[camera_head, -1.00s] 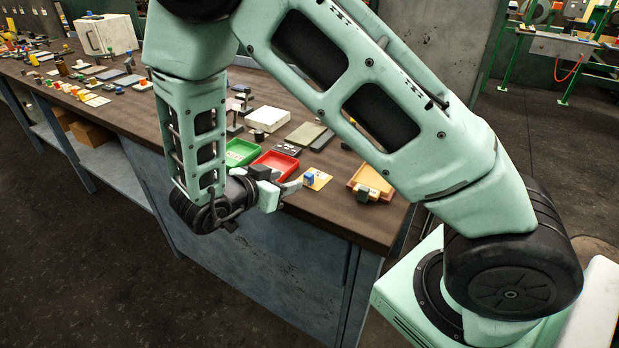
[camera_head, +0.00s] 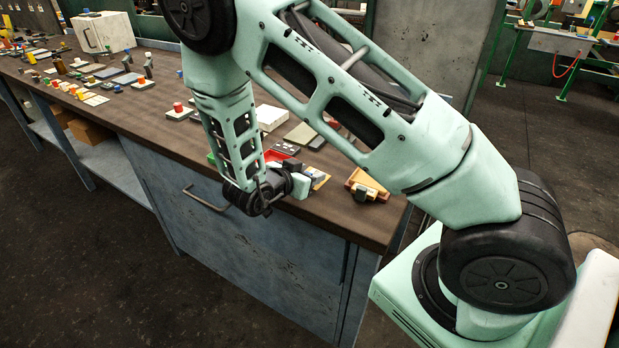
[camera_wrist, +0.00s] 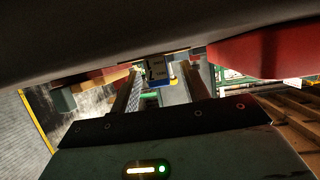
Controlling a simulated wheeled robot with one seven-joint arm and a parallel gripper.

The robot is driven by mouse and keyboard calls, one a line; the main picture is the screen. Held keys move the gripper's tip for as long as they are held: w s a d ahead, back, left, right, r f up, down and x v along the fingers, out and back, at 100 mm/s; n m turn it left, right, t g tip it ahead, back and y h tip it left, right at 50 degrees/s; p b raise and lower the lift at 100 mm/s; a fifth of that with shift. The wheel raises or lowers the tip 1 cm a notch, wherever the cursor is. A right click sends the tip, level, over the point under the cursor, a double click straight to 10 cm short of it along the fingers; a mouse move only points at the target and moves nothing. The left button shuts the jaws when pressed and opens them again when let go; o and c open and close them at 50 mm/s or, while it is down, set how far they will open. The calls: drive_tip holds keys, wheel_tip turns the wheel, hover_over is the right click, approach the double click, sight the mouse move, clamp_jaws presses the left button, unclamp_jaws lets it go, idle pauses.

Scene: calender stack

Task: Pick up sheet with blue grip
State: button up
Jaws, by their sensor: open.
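The sheet (camera_head: 319,178) is a flat yellow-orange piece on the bench near its front edge. In the head view my gripper (camera_head: 302,181) is right beside it and covers much of it, with its blue grip hidden. In the wrist view a small piece with a pale label and a blue edge (camera_wrist: 160,82) shows between the two fingers of my open gripper (camera_wrist: 161,77). It looks like the blue grip, with nothing visibly clamped. I cannot tell whether a finger touches it.
A red tray (camera_head: 277,156) lies behind my gripper, partly hidden by my arm. A white block (camera_head: 270,116) and several small parts lie farther back. The bench front (camera_head: 240,235) drops below my gripper.

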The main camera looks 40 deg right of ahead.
clamp_jaws()
drive_tip(key=shift+r, duration=0.1)
